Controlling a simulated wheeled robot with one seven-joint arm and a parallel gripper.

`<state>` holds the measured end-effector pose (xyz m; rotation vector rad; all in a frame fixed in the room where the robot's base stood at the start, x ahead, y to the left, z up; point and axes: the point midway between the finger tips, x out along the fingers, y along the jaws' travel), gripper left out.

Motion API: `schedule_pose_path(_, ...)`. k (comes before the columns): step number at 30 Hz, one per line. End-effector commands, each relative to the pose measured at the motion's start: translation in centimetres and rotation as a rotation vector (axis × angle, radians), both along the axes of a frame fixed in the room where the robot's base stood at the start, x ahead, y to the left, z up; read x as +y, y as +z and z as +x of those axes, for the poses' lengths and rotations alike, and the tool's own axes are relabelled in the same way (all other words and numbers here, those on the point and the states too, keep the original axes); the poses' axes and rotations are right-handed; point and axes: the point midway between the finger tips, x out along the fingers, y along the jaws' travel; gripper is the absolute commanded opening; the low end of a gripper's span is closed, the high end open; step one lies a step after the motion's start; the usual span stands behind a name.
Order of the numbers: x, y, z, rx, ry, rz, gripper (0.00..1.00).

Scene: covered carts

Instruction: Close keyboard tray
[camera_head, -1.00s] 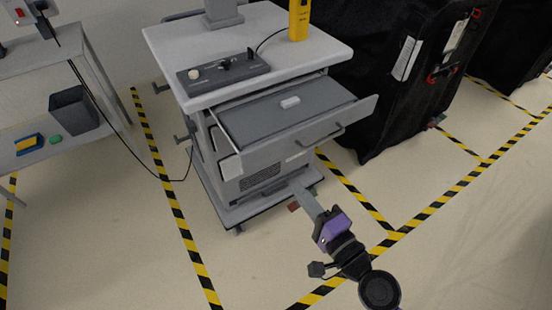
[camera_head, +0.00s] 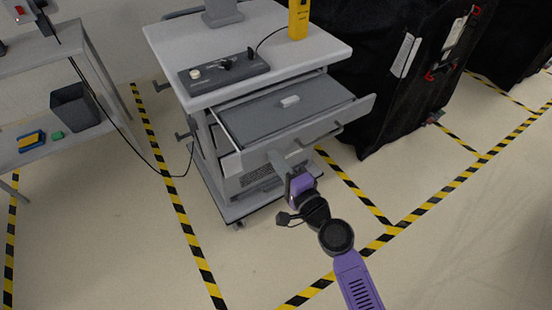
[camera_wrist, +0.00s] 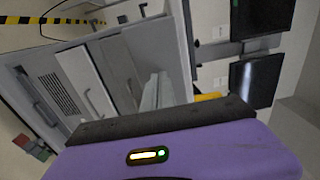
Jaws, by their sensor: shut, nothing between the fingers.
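The keyboard tray (camera_head: 262,120) is a grey drawer that sticks out from under the top of the grey cart (camera_head: 309,52). A small white item (camera_head: 289,101) lies in the tray. My gripper (camera_head: 273,157) is shut and empty, with its tips at the lower left part of the tray's front panel. I cannot tell whether they touch it. The wrist view shows the grey fingers (camera_wrist: 156,90) close to the cart's fronts.
A control box (camera_head: 224,73) and a yellow device (camera_head: 299,18) stand on the cart top. A black covered cart (camera_head: 385,95) is close on the right. A shelf with a dark bin (camera_head: 76,107) stands at left. Floor in front is clear, with striped tape.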

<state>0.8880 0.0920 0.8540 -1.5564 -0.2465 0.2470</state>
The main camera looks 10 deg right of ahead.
Motion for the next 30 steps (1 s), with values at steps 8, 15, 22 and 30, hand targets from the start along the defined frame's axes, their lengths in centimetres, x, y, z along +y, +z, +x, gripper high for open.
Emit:
schedule_pose_path(8,0.1,0.0,0.5,-0.001,0.000,-0.001,0.00)
schedule_pose_path(15,1.2,0.0,3.8,-0.004,0.000,0.000,0.00)
schedule_pose_path(22,3.1,-0.1,9.5,-0.005,0.000,0.001,0.00)
schedule_pose_path(30,5.1,-0.3,15.7,-0.004,0.000,0.000,0.00)
